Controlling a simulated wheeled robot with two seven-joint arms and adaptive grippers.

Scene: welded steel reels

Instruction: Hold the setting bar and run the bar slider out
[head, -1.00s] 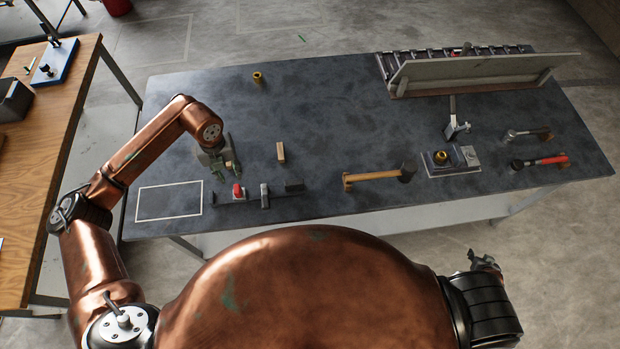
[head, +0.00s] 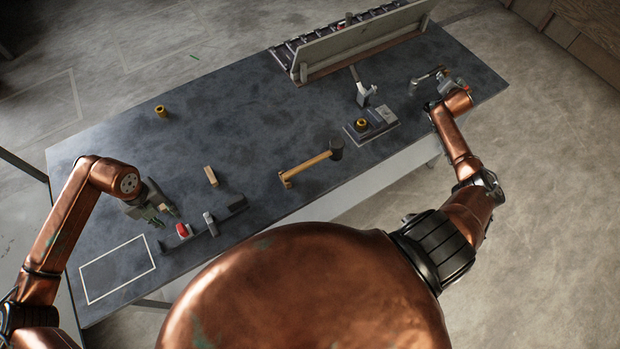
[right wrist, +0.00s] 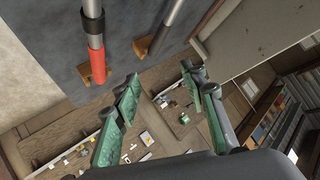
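The setting bar, a dark bar (head: 232,211) with a red part (head: 183,230) near its left end and a grey upright slider (head: 210,224) near its middle, lies near the front edge of the table in the head view. My left gripper (head: 163,216) is just behind and above the bar's left end, fingers apart, holding nothing; I cannot tell its exact height. My right gripper is out at the table's right end, largely hidden by its own arm in the head view. In the right wrist view my right gripper (right wrist: 164,92) has its green-padded fingers wide apart with nothing between them.
A mallet (head: 310,167), a wooden block (head: 210,175) and a brass cylinder (head: 161,111) lie on the table (head: 240,120). A white outlined rectangle (head: 83,284) marks its front left. A plate with a brass knob (head: 361,124) and a long rack lid (head: 365,42) stand right. A red-handled tool (right wrist: 97,63) is near my right gripper.

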